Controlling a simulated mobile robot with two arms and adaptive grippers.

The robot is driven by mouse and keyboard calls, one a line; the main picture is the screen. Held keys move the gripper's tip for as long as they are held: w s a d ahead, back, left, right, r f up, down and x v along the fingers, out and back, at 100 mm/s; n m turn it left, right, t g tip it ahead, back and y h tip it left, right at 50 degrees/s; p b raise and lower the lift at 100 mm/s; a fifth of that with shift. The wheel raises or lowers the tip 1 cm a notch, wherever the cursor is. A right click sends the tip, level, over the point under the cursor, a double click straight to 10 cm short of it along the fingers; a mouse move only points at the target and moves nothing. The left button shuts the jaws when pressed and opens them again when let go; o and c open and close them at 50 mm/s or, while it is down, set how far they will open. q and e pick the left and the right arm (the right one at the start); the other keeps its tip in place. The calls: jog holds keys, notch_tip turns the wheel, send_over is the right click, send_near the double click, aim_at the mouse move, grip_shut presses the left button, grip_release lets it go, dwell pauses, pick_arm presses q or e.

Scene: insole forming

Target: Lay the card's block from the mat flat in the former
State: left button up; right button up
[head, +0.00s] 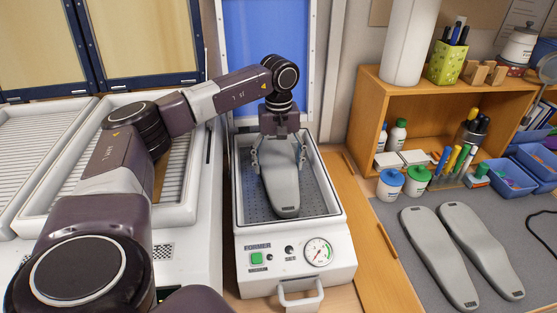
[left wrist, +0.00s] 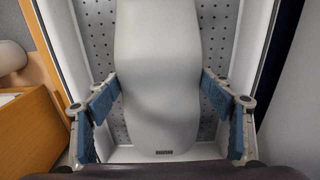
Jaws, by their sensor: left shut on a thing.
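The former (head: 288,239) is a white box with a perforated bed, a green button and a gauge. A grey insole-shaped block (head: 282,186) is inside its rim, over the perforated bed. My left gripper (head: 279,160) is shut on this block, one finger on each side. In the left wrist view the block (left wrist: 157,75) lies between the blue finger pads, with the perforated bed behind it. I cannot tell whether the block touches the bed. Two more grey blocks, a left one (head: 439,258) and a right one (head: 481,250), lie on the grey mat (head: 395,212). The card is not clearly visible. My right gripper is not in view.
A wooden shelf (head: 362,115) with bottles and pens stands at the back right. Blue bins (head: 507,177) sit at the far right. A blue panel (head: 265,35) stands behind the former. White ribbed trays (head: 40,150) are at the left.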

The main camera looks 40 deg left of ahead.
pick_arm(q)
jog(key=shift+f+b, duration=0.3)
jog(key=shift+f, duration=0.45)
dwell(0.5)
dwell(0.3)
jog(key=o, duration=1.7)
jog(key=shift+c, duration=0.2)
notch_tip(320, 180, up, 12)
jog(key=shift+r, duration=0.15)
